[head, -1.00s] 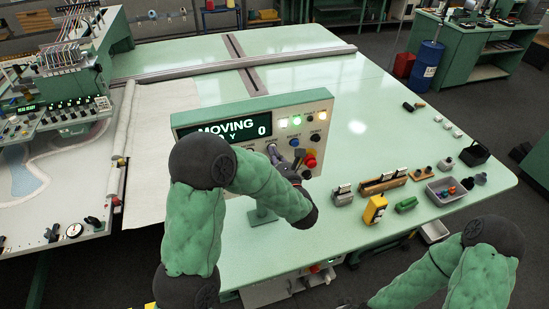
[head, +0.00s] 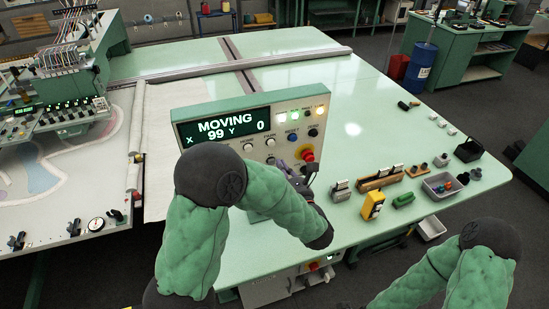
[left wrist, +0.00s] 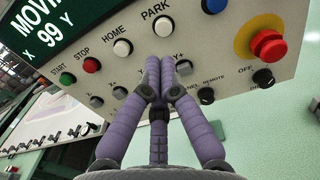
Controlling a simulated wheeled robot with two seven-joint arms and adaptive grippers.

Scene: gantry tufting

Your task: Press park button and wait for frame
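The control panel (head: 262,157) stands upright on the green table. Its display (head: 225,125) reads MOVING, X 99, Y 0. The white PARK button (left wrist: 164,27) is at the upper middle of the left wrist view, right of the white HOME button (left wrist: 122,48); PARK also shows in the head view (head: 270,142). My left gripper (left wrist: 167,64) has its purple fingers together, empty, with the tips below the PARK button in the wrist view and apart from it. The frame (head: 65,185) with pale fabric and coloured outlines lies at the left. My right gripper is not visible.
A red emergency stop (left wrist: 267,44) with a yellow collar sits right of the buttons. Clamps, a yellow device (head: 373,205) and a grey tray (head: 440,187) are on the table at right. The tufting head (head: 62,62) stands over the frame. The table's far middle is clear.

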